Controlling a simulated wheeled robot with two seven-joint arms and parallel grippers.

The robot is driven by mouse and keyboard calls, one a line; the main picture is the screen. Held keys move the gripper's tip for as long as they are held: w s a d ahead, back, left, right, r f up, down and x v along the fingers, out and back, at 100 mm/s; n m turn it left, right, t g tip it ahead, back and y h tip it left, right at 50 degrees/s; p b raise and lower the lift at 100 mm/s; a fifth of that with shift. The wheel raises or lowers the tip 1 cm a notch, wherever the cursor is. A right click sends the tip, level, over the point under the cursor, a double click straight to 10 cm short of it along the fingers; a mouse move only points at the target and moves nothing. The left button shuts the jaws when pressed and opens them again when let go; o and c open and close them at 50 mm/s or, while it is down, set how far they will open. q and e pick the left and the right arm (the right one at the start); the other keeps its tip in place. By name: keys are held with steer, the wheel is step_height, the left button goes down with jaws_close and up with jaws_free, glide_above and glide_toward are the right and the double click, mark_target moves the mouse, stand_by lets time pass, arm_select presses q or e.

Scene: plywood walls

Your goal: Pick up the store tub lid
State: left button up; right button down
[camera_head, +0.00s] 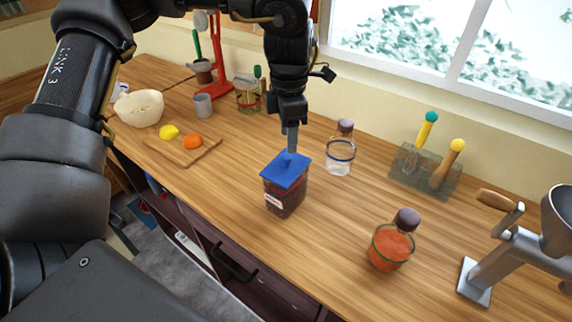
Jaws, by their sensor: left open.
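The store tub (284,196) is a square, see-through container with dark red contents and a pale label, standing upright on the wooden counter. Its blue lid (277,174) sits on top, with a small raised blue knob in the middle. My left gripper (291,149) points down from above, with its fingers right at the knob. The jaws are open. The fingers overlap the knob in this view, so I cannot tell whether they touch it. My right gripper is out of view.
A clear jar (340,157) stands just right of the tub, and an orange-filled jar (390,247) stands nearer right. A utensil holder (425,174) and a metal grinder (510,258) are further right. A cutting board (184,151) with fruit lies left. Counter around the tub is clear.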

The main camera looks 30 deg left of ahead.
mark_target(286, 156)
arm_select(q)
steer(key=shift+s+f, duration=0.3)
steer(key=shift+f, duration=0.05)
steer(key=f+p, duration=0.1)
steer(key=f, duration=0.2)
steer(key=shift+s+a+f+p, duration=0.2)
steer(key=shift+f+p, duration=0.1)
steer(key=shift+p, duration=0.1)
steer(key=shift+d+f, duration=0.1)
steer(key=shift+f, duration=0.3)
jaws_close()
